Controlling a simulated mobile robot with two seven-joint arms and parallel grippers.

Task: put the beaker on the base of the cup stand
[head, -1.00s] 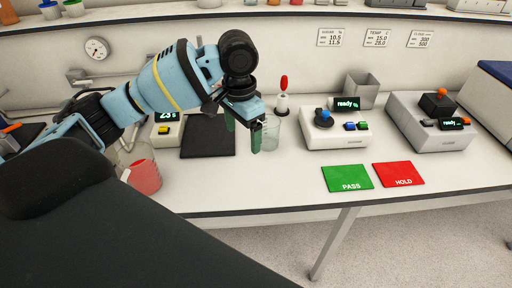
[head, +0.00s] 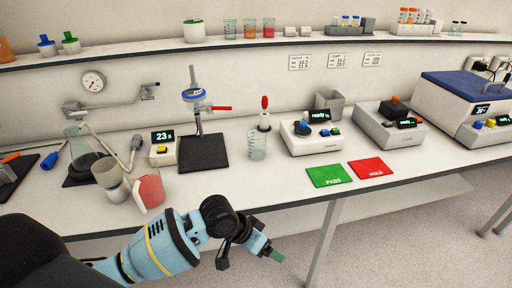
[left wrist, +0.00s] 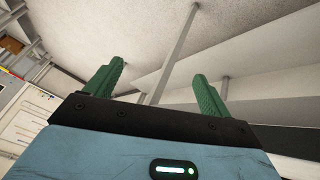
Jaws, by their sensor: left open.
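The clear glass beaker (head: 257,147) stands upright and empty on the bench, to the right of the cup stand and just in front of a red-tipped tool. The cup stand (head: 196,95) has a metal post, a blue ring, a red handle and a flat black base (head: 204,152). The base is bare. My left gripper (head: 273,252) is low in front of the bench edge, well away from the beaker. In the left wrist view its two green fingers (left wrist: 158,88) are apart with nothing between them. My right gripper is not in view.
A grey cup (head: 111,183) and a red-filled pitcher (head: 150,190) stand at the front left. A timer (head: 163,149) sits beside the base. Green (head: 328,176) and red (head: 370,168) pads lie to the right, near two instruments. The bench in front of the base is clear.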

